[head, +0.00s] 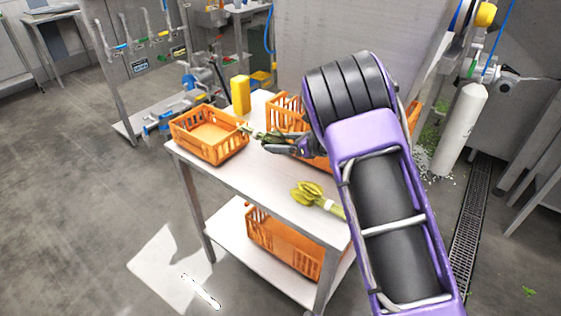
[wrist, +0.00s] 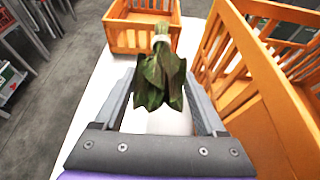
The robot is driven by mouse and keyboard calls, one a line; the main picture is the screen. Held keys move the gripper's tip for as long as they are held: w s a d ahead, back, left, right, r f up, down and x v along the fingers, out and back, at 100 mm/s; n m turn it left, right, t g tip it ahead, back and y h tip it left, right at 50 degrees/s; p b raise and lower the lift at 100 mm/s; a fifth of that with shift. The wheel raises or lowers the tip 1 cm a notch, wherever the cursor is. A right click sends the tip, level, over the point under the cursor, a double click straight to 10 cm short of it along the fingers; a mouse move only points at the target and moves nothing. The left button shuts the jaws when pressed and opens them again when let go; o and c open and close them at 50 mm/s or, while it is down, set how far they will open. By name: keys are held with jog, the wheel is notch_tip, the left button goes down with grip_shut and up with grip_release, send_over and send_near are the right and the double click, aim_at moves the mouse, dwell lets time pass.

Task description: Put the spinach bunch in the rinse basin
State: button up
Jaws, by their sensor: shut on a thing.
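My gripper (head: 272,142) is shut on the spinach bunch (head: 258,133) and holds it over the steel table, beside the left orange crate. In the wrist view the spinach bunch (wrist: 160,82) is between the two fingers of my gripper (wrist: 163,100). Its dark green leaves hang toward me, and its pale tied stem end points toward the crate ahead. I cannot make out a rinse basin in either view.
An open orange crate (head: 203,150) stands at the table's left end and appears empty. Another orange crate (head: 283,113) is partly hidden by my arm. A yellow-green bunch (head: 311,191) lies on the table's near side (head: 250,180). A yellow container (head: 240,95) stands behind.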

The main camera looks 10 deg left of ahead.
aim_at(280, 168)
notch_tip(280, 168, down, 7)
jog(key=shift+f, duration=0.15)
jog(key=shift+f+b, duration=0.1)
jog(key=shift+b, duration=0.25)
jog(key=o, duration=1.5)
